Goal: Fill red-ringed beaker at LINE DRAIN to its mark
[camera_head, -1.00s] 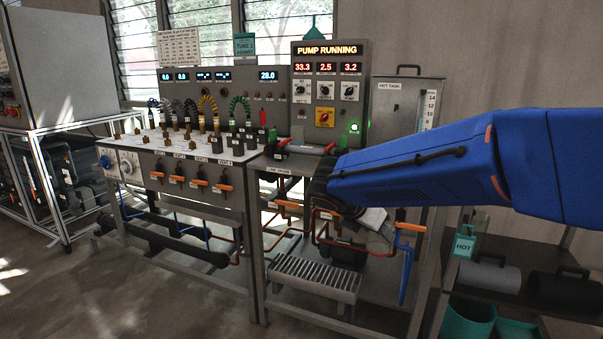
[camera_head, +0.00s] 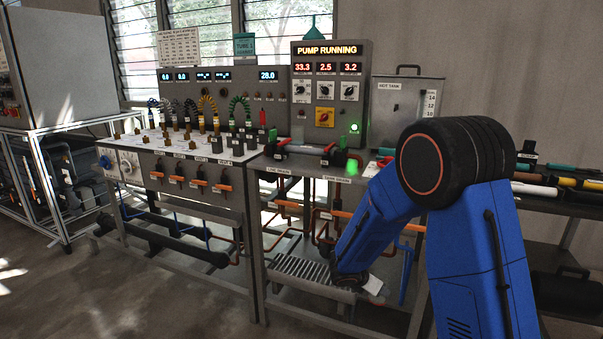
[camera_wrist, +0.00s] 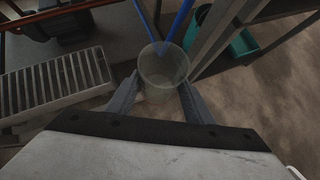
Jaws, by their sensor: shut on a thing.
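In the wrist view my gripper (camera_wrist: 159,88) is shut on a clear beaker (camera_wrist: 163,66), with one finger on each side of it. I look down into its open mouth. It looks empty, and I cannot make out a red ring or a mark. In the head view my gripper (camera_head: 374,286) is low, at the right end of the slatted drain grate (camera_head: 300,272); the beaker cannot be made out there. The label that appears to read LINE DRAIN (camera_head: 279,181) is on the bench front edge, above and left of my gripper. An orange-handled valve (camera_head: 288,204) is below it.
The lit panel (camera_head: 327,50) reads PUMP RUNNING. A green lamp (camera_head: 354,128) glows. Copper pipes and the frame crowd the space above the grate. Teal bins (camera_wrist: 243,42) stand at upper right.

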